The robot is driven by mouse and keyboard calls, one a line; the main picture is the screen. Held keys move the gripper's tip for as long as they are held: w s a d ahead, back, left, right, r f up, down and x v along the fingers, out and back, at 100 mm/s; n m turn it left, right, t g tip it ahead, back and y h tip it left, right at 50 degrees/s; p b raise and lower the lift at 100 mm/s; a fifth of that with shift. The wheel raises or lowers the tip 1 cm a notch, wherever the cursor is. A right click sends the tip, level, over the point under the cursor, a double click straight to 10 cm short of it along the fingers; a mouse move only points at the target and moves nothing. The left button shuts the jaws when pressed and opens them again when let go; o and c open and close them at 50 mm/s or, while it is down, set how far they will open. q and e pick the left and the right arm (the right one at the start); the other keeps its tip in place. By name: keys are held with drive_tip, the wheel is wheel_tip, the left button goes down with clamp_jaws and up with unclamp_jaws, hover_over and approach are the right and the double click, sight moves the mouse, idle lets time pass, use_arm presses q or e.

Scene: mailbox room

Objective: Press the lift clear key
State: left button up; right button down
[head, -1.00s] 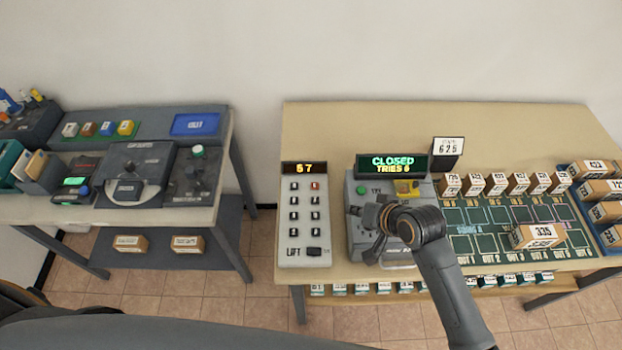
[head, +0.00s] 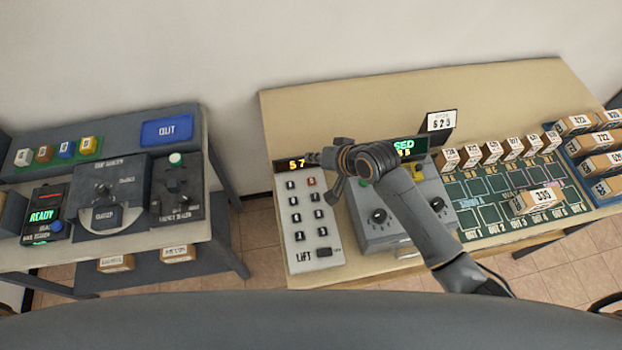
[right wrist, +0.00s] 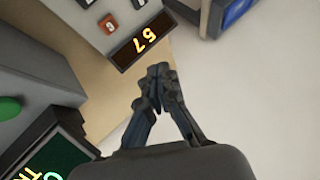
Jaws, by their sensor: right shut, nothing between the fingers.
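The pale lift keypad panel (head: 313,250) lies on the wooden table, with two columns of dark keys and the word LIFT near its lower end. A red key (head: 311,181) sits at the top of its right column; it shows as orange-red in the right wrist view (right wrist: 110,24). The keypad's display (head: 295,164) reads 57 and also shows in the right wrist view (right wrist: 141,42). My right gripper (head: 312,158) is shut and empty, above the display's right end, apart from the red key. Its closed fingertips show in the right wrist view (right wrist: 157,76). My left gripper is out of view.
A grey machine (head: 375,238) with knobs stands right of the keypad, partly hidden by my right arm. Numbered boxes and a green slot mat (head: 485,203) lie farther right. A second desk (head: 205,225) stands left, across a gap.

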sight(314, 183)
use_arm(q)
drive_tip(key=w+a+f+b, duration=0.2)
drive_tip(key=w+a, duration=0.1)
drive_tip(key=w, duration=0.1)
use_arm(e)
wheel_tip(314, 183, down, 3)
drive_tip(key=shift+f, duration=0.2)
wheel_tip(314, 183, down, 4)
drive_tip(key=b, duration=0.3)
drive_tip(key=shift+f+b, duration=0.4)
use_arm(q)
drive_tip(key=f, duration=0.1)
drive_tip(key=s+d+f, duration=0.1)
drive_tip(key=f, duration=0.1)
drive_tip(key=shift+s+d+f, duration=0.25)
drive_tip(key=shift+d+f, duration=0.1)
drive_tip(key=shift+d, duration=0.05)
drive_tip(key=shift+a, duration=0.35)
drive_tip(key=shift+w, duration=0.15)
use_arm(e)
drive_tip(key=shift+f, duration=0.45)
